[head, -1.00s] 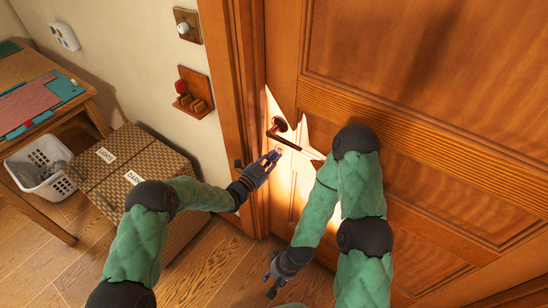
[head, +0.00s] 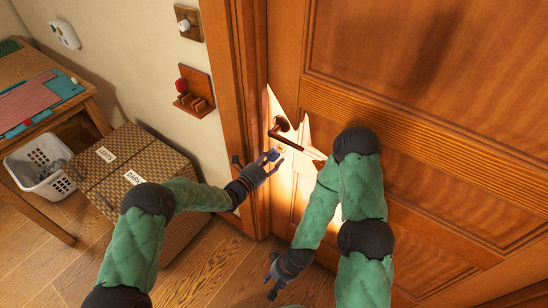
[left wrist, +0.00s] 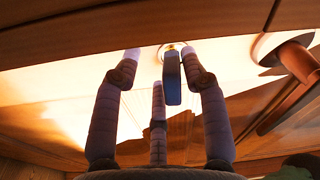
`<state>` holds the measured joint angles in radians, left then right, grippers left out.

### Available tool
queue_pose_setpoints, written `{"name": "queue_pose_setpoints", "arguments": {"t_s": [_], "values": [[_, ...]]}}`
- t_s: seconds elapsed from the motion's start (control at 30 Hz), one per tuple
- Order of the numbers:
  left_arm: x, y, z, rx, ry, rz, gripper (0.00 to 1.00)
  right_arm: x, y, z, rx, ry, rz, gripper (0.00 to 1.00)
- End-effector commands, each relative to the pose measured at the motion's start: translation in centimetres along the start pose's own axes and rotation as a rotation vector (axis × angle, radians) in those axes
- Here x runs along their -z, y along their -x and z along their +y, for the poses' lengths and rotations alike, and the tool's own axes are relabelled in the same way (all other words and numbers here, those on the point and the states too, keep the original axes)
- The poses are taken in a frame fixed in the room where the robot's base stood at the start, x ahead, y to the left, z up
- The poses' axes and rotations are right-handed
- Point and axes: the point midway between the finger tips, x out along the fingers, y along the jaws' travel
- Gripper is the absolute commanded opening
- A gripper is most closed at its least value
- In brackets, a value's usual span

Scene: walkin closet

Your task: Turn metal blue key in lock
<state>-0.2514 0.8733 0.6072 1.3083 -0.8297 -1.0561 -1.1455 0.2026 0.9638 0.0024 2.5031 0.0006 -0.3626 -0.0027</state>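The blue key (head: 272,155) sits at the lock (left wrist: 176,49) below the door handle (head: 283,126). In the left wrist view the key (left wrist: 173,78) points into the round brass lock, its narrow bow upright in the picture. My left gripper (head: 266,160) is at the key with its fingers spread. The left finger is clear of the key; the right fingertip is close beside it, and I cannot tell if it touches. The thumb-side finger lies just left of the key. My right gripper (head: 272,277) hangs low in front of the door, open and empty.
The wooden door (head: 420,120) is closed in its frame (head: 238,100). A wall rack (head: 195,92) and a knob plate (head: 188,23) are left of the frame. Woven boxes (head: 150,165), a white basket (head: 40,165) and a table (head: 40,90) stand at left.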

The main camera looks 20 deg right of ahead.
Motion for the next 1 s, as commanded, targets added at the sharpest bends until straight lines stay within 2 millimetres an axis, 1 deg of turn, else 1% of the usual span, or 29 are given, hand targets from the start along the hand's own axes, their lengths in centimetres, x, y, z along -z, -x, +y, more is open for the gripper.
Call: {"name": "queue_pose_setpoints", "arguments": {"t_s": [0.23, 0.37, 0.47, 0.7, 0.8, 0.9, 1.0], "values": [[0.2, -0.1, -0.3, 0.005, -0.005, 0.007, 0.43, 0.0, 0.0, 0.0, 0.0, 0.0, 0.0, 0.4], [0.2, 0.8, -0.4, 0.005, -0.004, 0.007, 0.43, 0.0, 0.0, 0.0, 0.0, 0.0, 0.0, 0.4], [0.2, 2.2, -0.4, 0.005, -0.004, 0.006, 0.43, 0.0, 0.0, 0.0, 0.0, 0.0, 0.0, 0.4], [0.1, 7.1, -0.4, 0.005, -0.004, 0.003, 0.43, 0.0, 0.0, 0.0, 0.0, 0.0, 0.0, 0.4], [0.0, 8.9, -0.4, 0.005, -0.003, 0.002, 0.43, 0.0, 0.1, 0.0, 0.0, 0.0, 0.0, 0.4], [0.0, 10.3, -0.3, 0.004, -0.003, 0.003, 0.43, 0.0, 0.1, 0.0, 0.0, 0.0, 0.0, 0.4], [0.0, 11.2, -0.3, 0.004, -0.004, 0.003, 0.43, 0.0, 0.1, 0.0, 0.0, 0.0, 0.0, 0.4]]}}
